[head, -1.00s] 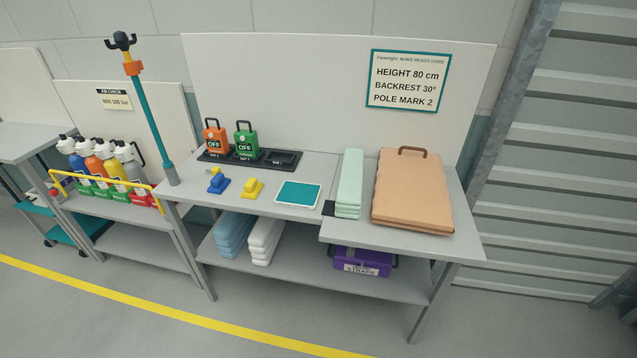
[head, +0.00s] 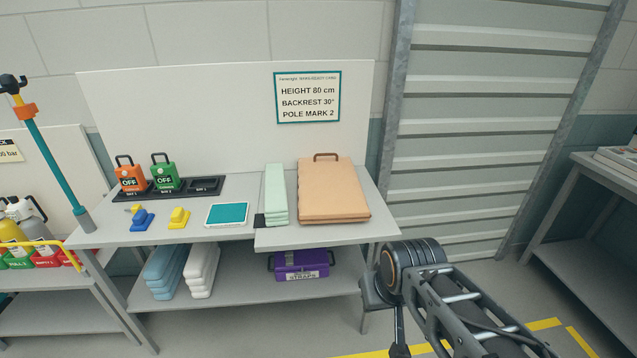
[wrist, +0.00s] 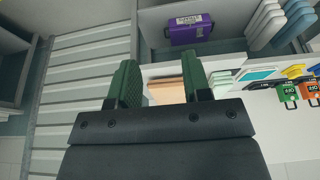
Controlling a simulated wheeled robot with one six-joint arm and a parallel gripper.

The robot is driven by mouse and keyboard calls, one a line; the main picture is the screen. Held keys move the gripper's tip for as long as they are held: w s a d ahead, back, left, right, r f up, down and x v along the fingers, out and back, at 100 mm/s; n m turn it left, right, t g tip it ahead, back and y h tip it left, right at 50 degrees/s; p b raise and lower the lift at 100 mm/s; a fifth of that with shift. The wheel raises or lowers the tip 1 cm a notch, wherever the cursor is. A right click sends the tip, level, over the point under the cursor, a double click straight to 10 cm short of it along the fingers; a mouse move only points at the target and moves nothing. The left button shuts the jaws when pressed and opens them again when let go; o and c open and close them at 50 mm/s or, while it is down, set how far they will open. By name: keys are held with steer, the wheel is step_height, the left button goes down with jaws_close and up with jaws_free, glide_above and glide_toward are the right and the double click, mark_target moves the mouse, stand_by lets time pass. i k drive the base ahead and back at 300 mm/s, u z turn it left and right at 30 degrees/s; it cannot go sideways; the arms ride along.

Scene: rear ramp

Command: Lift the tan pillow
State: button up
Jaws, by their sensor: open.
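The tan pillow (head: 334,188) lies flat on the right part of the grey bench (head: 278,240), with a brown handle at its back edge. In the wrist view, which is upside down, part of the tan pillow (wrist: 166,95) shows between and beyond my fingers. My gripper (wrist: 161,82) is open, its two green fingers apart with nothing between them. My arm shows at the lower right in the head view, in front of the bench; I cannot make out the fingers there.
Pale green pads (head: 275,196) lie just left of the pillow. A teal-topped tablet (head: 227,214) is further left. A purple straps box (head: 301,266) sits on the lower shelf. A sign board (head: 307,97) stands behind. Another table (head: 600,180) is at the right, beyond open floor.

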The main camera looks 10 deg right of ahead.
mark_target(329, 190)
steer(key=i, duration=1.5)
